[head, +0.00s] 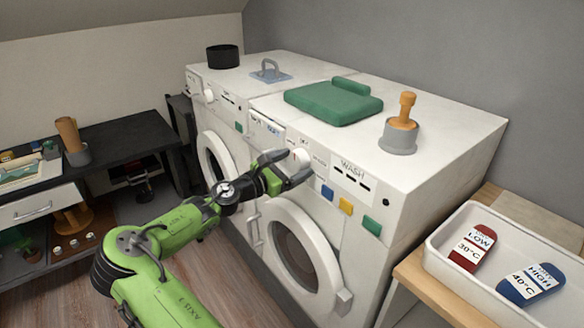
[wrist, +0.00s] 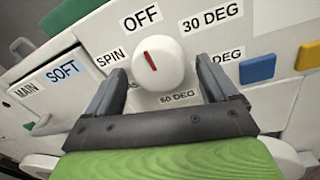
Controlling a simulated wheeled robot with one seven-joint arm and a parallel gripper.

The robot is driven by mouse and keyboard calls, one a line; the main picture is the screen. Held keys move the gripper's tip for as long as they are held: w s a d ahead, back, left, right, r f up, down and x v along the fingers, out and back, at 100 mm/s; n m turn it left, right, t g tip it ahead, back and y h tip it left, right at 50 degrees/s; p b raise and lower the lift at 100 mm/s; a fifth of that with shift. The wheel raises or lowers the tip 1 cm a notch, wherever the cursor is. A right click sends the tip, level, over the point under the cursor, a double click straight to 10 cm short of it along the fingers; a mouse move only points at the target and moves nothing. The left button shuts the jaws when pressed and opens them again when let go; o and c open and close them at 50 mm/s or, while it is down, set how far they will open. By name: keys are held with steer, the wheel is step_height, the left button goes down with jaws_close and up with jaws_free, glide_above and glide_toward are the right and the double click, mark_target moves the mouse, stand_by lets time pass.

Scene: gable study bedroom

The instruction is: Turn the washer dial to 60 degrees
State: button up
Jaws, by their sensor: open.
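The washer dial (wrist: 158,64) is a white round knob with a red mark that points up and slightly left, toward the OFF label (wrist: 141,18). The 60 DEG label (wrist: 178,98) is below the dial, SPIN (wrist: 110,58) at its left and 30 DEG (wrist: 210,20) at its upper right. Another DEG label at the right is partly hidden by a finger. My gripper (wrist: 158,85) is open, with one finger on either side of the dial; I cannot tell whether they touch it. In the head view, my gripper (head: 288,168) is at the front panel of the right machine (head: 400,205), by the dial (head: 301,156).
Blue (head: 327,191), yellow (head: 346,206) and green (head: 370,225) buttons are right of the dial. A drawer labelled MAIN and SOFT (wrist: 50,85) is at its left. The left machine has its own knob (head: 209,96). A white tray (head: 500,235) stands at the right.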

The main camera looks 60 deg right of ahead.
steer(key=c, duration=1)
steer(key=shift+c, duration=0.2)
